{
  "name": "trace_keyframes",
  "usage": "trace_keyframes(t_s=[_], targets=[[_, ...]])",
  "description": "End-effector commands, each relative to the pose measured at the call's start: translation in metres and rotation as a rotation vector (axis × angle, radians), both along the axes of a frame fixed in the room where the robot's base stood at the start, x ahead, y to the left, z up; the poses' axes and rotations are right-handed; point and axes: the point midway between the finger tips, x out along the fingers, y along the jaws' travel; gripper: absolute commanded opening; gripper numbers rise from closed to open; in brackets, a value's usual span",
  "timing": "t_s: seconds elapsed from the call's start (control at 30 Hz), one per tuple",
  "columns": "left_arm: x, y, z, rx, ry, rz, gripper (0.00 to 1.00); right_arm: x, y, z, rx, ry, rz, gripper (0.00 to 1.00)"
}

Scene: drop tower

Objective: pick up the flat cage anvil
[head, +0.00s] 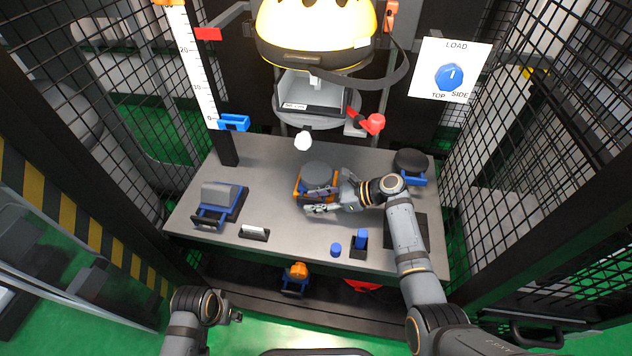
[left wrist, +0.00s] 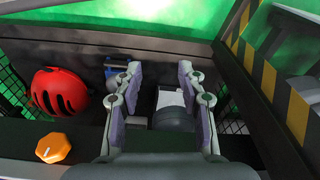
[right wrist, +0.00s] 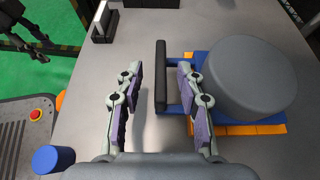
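The flat anvil appears to be the grey round flat-topped block (head: 318,175) at the middle of the table; it also shows in the right wrist view (right wrist: 250,78). It sits on a blue base with an orange plate under it. A black handle bar (right wrist: 160,76) stands out from the base. My right gripper (head: 322,200) is open, its fingers (right wrist: 160,82) on either side of the handle with gaps visible. My left gripper (head: 237,316) is open and empty, low in front of the table; its fingers show in the left wrist view (left wrist: 159,75).
On the grey table (head: 285,155) stand a grey block on a blue base (head: 220,195), a black round piece (head: 410,160), and small blue parts (head: 360,240). A yellow helmet (head: 315,35) hangs above. Black mesh walls (head: 540,180) flank the table. A red helmet (left wrist: 58,91) lies below.

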Motion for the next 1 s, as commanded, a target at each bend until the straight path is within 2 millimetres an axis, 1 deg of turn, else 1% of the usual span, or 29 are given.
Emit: trace_keyframes(t_s=[0.03, 0.1, 0.2, 0.4, 0.47, 0.6, 0.7, 1.0], targets=[[-0.001, -0.002, 0.005, -0.004, -0.001, -0.002, 0.4, 0.002, 0.007, -0.005, 0.003, 0.0, 0.001, 0.38], [-0.003, -0.003, 0.015, -0.006, 0.002, -0.005, 0.4, 0.003, 0.013, -0.008, 0.002, 0.0, 0.0, 0.38], [-0.004, -0.005, 0.023, -0.009, 0.004, -0.007, 0.4, 0.004, 0.017, -0.009, 0.0, 0.0, -0.001, 0.38], [-0.005, -0.005, 0.025, -0.009, 0.004, -0.007, 0.4, 0.004, 0.018, -0.008, 0.0, 0.0, -0.001, 0.38], [-0.005, -0.005, 0.024, -0.009, 0.004, -0.007, 0.4, 0.004, 0.018, -0.008, 0.0, 0.0, -0.001, 0.31], [-0.005, -0.005, 0.024, -0.009, 0.004, -0.007, 0.4, 0.004, 0.017, -0.008, 0.0, 0.0, -0.001, 0.12], [-0.004, -0.005, 0.024, -0.009, 0.003, -0.007, 0.4, 0.004, 0.017, -0.008, 0.0, 0.0, -0.001, 0.0], [-0.004, -0.005, 0.025, -0.009, 0.002, -0.007, 0.4, 0.004, 0.017, -0.008, 0.0, 0.0, -0.001, 0.0]])
